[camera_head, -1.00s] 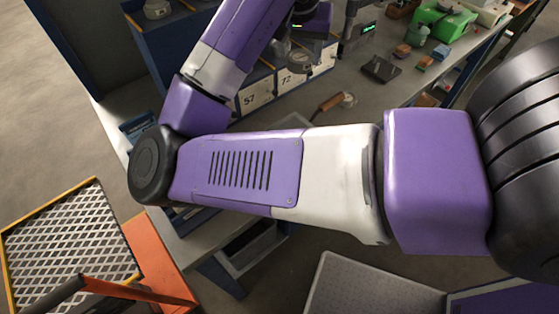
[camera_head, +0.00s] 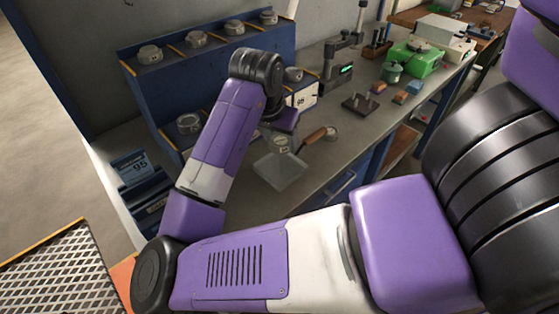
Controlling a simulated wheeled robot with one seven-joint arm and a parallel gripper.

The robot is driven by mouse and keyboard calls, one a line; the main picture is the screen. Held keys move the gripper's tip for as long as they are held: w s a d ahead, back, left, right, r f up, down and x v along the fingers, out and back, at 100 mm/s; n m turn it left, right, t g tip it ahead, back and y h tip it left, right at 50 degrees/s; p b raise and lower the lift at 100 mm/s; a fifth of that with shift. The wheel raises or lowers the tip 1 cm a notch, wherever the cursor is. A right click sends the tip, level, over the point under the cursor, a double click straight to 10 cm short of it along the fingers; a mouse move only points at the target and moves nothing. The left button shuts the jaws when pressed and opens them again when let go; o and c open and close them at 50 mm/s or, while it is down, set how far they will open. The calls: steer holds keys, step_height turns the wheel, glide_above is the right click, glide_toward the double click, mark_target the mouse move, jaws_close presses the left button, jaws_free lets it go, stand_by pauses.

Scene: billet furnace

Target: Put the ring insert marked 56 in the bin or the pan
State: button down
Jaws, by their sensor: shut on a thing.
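My gripper (camera_head: 277,130) is at the end of my arm, over the bench in front of the blue rack. Its fingers are small and partly hidden by my purple wrist. It is shut on a grey metal ring insert (camera_head: 282,144), whose marking I cannot read. The ring is over or at the back of the pan (camera_head: 280,174), a pale flat square with a brown handle (camera_head: 313,138); I cannot tell whether it touches.
The blue rack (camera_head: 160,85) holds several other ring inserts, such as one (camera_head: 150,54) at upper left. A small round metal piece (camera_head: 331,133) lies by the pan handle. A gauge stand (camera_head: 335,72), a dark plate with pins (camera_head: 360,104) and a green device (camera_head: 412,62) stand farther right.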

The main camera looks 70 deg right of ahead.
steer(key=shift+f, duration=4.2)
steer(key=shift+f, duration=0.15)
steer(key=c, duration=0.5)
jaws_free()
